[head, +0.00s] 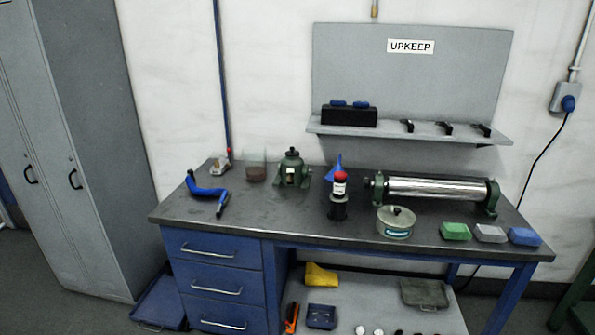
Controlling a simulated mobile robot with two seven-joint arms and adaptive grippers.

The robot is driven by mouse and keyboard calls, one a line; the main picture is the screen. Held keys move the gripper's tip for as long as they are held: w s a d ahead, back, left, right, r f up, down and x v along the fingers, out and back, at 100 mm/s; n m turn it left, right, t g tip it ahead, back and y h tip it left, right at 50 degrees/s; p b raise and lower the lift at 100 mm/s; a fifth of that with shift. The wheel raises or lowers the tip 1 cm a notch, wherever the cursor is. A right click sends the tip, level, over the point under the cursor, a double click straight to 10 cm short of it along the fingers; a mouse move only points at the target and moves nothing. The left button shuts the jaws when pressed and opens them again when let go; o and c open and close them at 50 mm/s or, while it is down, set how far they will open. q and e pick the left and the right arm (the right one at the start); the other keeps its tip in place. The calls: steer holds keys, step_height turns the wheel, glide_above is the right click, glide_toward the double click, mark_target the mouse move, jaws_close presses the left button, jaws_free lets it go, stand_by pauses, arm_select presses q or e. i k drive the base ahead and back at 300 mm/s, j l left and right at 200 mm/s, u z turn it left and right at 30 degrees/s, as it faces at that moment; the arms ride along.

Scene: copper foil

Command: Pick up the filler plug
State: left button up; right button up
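A green cast housing (293,171) stands upright at the back middle of the workbench in the head view. A small dark knob-like piece (292,152) sits on its top; it may be the filler plug, but it is too small to tell. Neither of my grippers shows in this view, and nothing here is held.
The dark bench top (270,210) has clear room at its front middle. A blue angled tool (206,188), a red-capped bottle (340,184), a round tin (396,221), a shiny roller (437,189) and coloured blocks (455,231) stand around. A grey shelf (390,130) hangs behind.

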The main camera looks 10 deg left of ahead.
mark_target(292, 152)
steer(key=i+j+z, duration=0.15)
steer(key=j, duration=0.2)
steer(key=i+j+z, duration=0.3)
steer(key=j, duration=0.4)
steer(key=i, duration=0.1)
